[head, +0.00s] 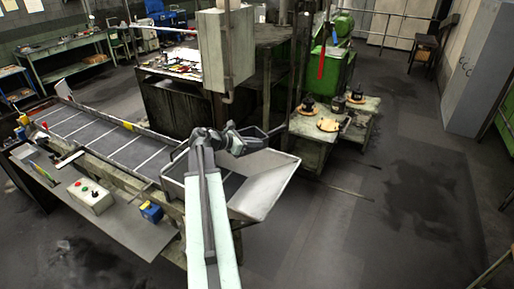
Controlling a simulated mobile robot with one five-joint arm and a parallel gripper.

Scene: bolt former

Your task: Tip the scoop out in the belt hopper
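The belt hopper (268,181) is a pale grey, flared, open-topped bin at the right end of the conveyor belt (105,137). My arm reaches up from the bottom of the head view, partly covering the hopper's left side. My gripper (257,137) is a small dark shape at the arm's far end, appearing over the hopper's back rim. Its fingers are too small and dark to read. I cannot make out a scoop clearly, nor any load in it. The visible sloping inside of the hopper looks bare.
A control box with buttons (90,195) and a small blue box (151,212) stand on the shelf along the belt's near side. A grey cabinet (226,48) rises behind the hopper. A small table with parts (334,124) stands to its right.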

